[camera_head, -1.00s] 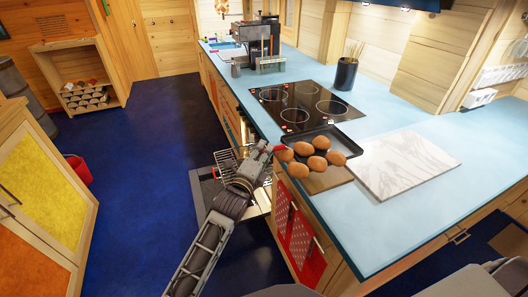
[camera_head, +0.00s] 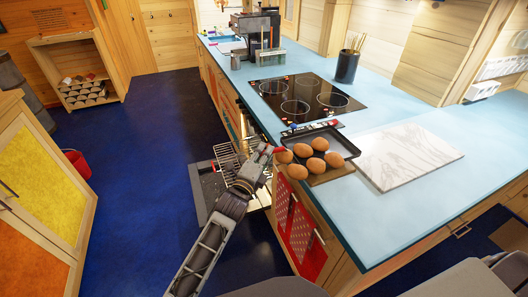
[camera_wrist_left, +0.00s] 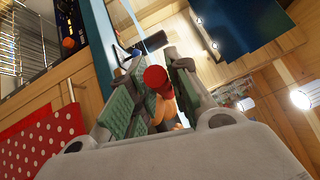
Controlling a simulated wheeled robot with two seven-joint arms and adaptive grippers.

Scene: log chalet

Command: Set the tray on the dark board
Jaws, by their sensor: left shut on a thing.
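The tray (camera_head: 347,143) is dark, with a raised rim, and carries several brown egg-shaped things (camera_head: 319,144). In the head view it is over the near left edge of the blue counter. My left gripper (camera_head: 276,151) is shut on the tray's left end, where a red part shows. In the left wrist view a red end (camera_wrist_left: 155,77) sits between the green finger pads. The dark brown board (camera_head: 330,174) shows below the tray and is partly hidden by it. I cannot tell whether the tray touches the board. My right gripper is not in view.
A pale marble slab (camera_head: 408,156) lies just right of the board. A black cooktop (camera_head: 312,97) is behind the tray, with a dark utensil pot (camera_head: 347,67) beyond. An open wire rack (camera_head: 228,160) juts out left of the counter. The counter's near right is clear.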

